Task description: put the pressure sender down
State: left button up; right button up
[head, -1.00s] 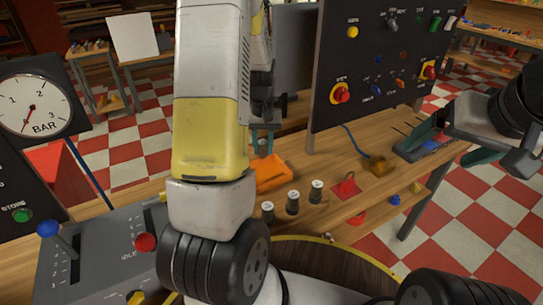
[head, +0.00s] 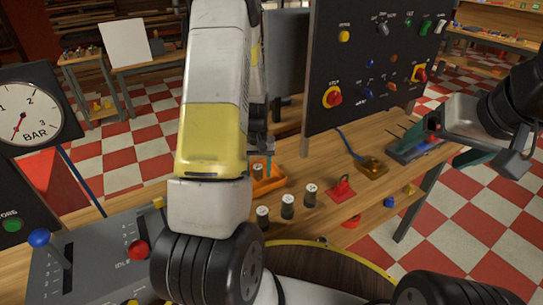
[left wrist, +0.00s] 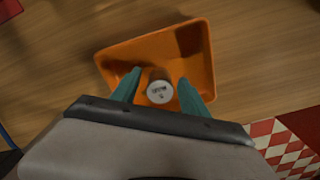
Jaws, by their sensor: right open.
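The pressure sender seems to be a dark cylinder with a white printed cap (left wrist: 159,92), standing in an orange tray (left wrist: 112,66). In the head view this cylinder (head: 257,170) shows inside the tray (head: 272,184), partly behind my left arm. My left gripper (left wrist: 160,78) is over the tray, its teal fingers on either side of the cylinder with a small gap each side, so it looks open. In the head view the left gripper (head: 262,165) is mostly hidden by its arm. My right gripper (head: 430,154) is open and empty at the right.
Similar capped cylinders (head: 288,206) stand in a row in front of the tray. A red part (head: 341,188) and an amber block with a cable (head: 372,167) lie to the right. A black control panel (head: 375,70) rises behind. A lever box (head: 95,255) and pressure gauge (head: 28,112) are at left.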

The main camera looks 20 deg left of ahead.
pick_arm(q)
notch_tip(320, 180, up, 12)
notch_tip(320, 180, up, 13)
jog(key=m+t+h, duration=0.1)
jog(key=m+t, duration=0.1)
jog(key=t, duration=0.1)
send_over(258, 167)
jog(key=s+d, duration=0.6)
jog(key=s, duration=0.1)
jog(key=s+d+r+t, duration=0.1)
jog(key=s+d+r, duration=0.1)
jog(key=s, duration=0.2)
jog(key=s+d+r+m+t, duration=0.1)
jog(key=s+r, duration=0.1)
jog(key=s, duration=0.2)
jog(key=s+d+r+m+t+h, duration=0.1)
jog(key=s+d+r, duration=0.1)
jog(key=s, duration=0.3)
jog(key=shift+d+r, duration=0.35)
jog(key=shift+r, duration=0.05)
